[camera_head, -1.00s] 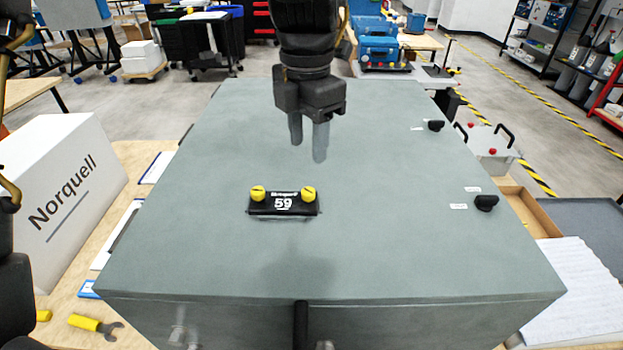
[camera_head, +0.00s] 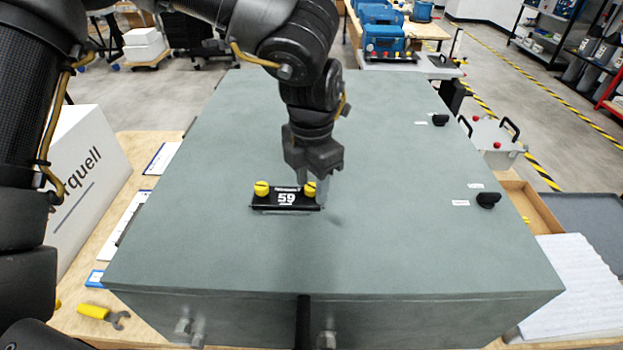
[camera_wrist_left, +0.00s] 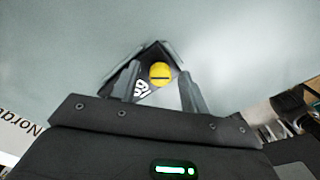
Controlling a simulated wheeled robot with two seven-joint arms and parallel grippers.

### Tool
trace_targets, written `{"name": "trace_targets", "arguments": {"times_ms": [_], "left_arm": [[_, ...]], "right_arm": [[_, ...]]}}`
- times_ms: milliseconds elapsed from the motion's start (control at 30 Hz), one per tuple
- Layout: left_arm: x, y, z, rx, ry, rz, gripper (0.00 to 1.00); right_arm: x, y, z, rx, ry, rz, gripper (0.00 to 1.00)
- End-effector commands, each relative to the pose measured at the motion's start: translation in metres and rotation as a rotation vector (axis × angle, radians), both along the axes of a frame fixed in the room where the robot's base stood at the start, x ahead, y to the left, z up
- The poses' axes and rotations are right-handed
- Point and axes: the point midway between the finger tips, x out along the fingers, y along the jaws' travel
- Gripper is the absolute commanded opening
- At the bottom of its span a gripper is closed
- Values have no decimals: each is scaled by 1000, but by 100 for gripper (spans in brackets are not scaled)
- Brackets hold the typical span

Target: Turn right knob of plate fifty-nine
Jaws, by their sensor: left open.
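The black plate marked 59 (camera_head: 286,200) lies on the grey-green top of the large cabinet (camera_head: 400,240). A yellow left knob (camera_head: 261,187) and a yellow right knob (camera_head: 309,189) sit at its two ends. My left gripper (camera_head: 314,194) points down at the right knob, with its fingers around or just beside it; the head view does not settle which. In the left wrist view the yellow right knob (camera_wrist_left: 160,73) shows between the open fingers, its slot running across, and part of the plate's number (camera_wrist_left: 142,90) shows beside it. My right gripper is not in view.
Two black knobs (camera_head: 487,200) (camera_head: 440,120) stand on the cabinet's right side, well apart from the plate. A white Norquell box (camera_head: 95,165) stands at left. A yellow-handled wrench (camera_head: 93,311) lies at the front left. The cabinet top around the plate is clear.

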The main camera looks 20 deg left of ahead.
Motion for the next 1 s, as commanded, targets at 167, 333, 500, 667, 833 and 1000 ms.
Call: {"name": "trace_targets", "arguments": {"times_ms": [167, 333, 500, 667, 833, 1000], "left_arm": [[0, 0, 0, 0, 0, 0, 25], [0, 0, 0, 0, 0, -1, 3], [0, 0, 0, -1, 1, 7, 0], [0, -1, -1, -3, 1, 50, 0], [0, -1, -2, -4, 2, 149, 0], [0, -1, -2, -2, 2, 273, 0]], "right_arm": [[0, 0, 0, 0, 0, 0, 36], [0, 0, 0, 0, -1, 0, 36], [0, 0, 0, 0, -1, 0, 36], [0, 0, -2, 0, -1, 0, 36], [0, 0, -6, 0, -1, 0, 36], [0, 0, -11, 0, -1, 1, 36]]}}
